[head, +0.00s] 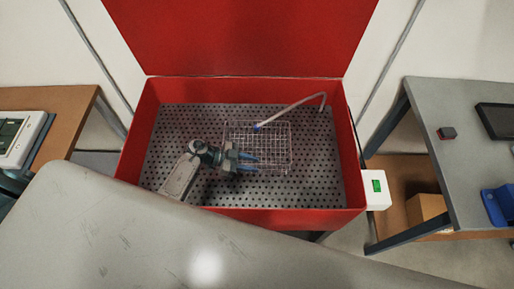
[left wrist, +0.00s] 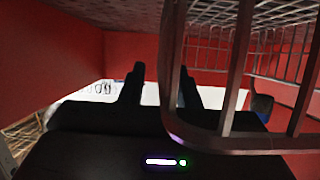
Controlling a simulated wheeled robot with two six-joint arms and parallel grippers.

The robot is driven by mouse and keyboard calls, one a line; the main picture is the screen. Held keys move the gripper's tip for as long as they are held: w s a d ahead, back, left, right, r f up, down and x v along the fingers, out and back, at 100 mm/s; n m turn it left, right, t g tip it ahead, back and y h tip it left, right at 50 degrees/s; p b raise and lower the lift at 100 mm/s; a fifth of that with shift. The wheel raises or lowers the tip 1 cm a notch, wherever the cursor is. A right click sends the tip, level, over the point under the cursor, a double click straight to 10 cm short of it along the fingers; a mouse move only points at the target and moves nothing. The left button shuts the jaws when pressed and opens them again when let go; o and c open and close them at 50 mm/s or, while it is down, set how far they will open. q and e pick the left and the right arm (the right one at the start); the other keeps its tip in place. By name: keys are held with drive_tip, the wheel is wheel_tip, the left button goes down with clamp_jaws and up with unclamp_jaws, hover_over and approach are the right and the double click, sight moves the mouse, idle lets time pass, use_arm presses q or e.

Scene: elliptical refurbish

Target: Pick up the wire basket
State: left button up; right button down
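The wire basket (head: 275,140) is a pale open grid on the perforated metal floor (head: 185,125) of a red tub. My left gripper (head: 256,162) reaches in from the left, over or within the basket's lower left part; the exact height is unclear. In the left wrist view its two dark fingers (left wrist: 160,88) stand apart with a gap between them. The basket's thick wires (left wrist: 230,80) loom close on the right there and cross in front of the right finger. I cannot tell whether a wire lies between the fingers. My right gripper is not in view.
The red tub (head: 355,190) has high walls and a raised lid (head: 240,35). A pale hose (head: 295,108) with a blue tip reaches over the basket. A control box (head: 376,190) hangs at the right wall. Tables stand left (head: 75,100) and right (head: 440,100).

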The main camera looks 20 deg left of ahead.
use_arm(q)
drive_tip(key=shift+a, duration=0.1)
drive_tip(key=shift+c, duration=0.2)
clamp_jaws()
drive_tip(key=shift+r, duration=0.1)
idle(0.9)
